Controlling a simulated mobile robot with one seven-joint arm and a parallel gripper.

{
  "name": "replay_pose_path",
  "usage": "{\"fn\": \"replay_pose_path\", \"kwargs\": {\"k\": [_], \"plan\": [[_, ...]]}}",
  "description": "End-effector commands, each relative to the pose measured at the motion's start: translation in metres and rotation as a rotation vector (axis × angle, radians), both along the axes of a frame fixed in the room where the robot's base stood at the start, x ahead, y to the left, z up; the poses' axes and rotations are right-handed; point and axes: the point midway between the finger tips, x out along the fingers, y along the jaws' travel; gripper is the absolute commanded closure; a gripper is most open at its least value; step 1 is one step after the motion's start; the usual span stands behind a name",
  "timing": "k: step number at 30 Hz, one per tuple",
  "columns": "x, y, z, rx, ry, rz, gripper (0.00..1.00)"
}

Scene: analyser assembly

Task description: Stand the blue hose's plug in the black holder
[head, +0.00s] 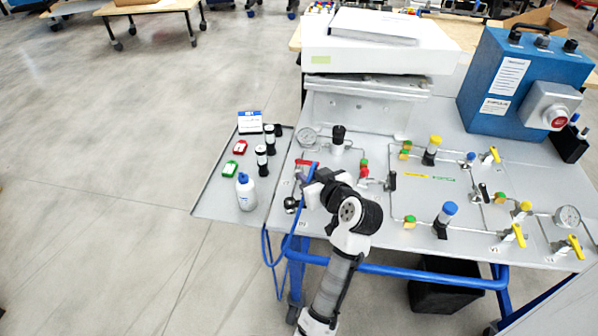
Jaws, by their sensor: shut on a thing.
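My gripper (306,184) is at the left end of the grey panel, just above its surface. It is shut on the end of the blue hose (293,232); the plug itself is mostly hidden by the fingers and wrist. The hose hangs from there over the panel's front edge and loops down beside the cart. A small dark round fitting (291,204) sits just left of and below my gripper. I cannot tell whether it is the black holder. A black open box (571,146) stands at the far right, beside the blue unit.
A side shelf (212,202) on the left bears a white bottle (246,192), two black-and-white vials (262,158) and red and green pieces. Gauges, pipes and coloured valves (432,151) crowd the panel. A white box (375,45) and a blue control unit (520,85) stand behind.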

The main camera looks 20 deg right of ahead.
Motion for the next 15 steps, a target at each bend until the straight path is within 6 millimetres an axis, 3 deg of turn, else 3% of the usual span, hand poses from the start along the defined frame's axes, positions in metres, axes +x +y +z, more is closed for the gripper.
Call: {"fn": "replay_pose_path", "kwargs": {"k": [15], "plan": [[-0.042, -0.043, -0.019, 0.001, 0.0, -0.004, 0.98]]}}
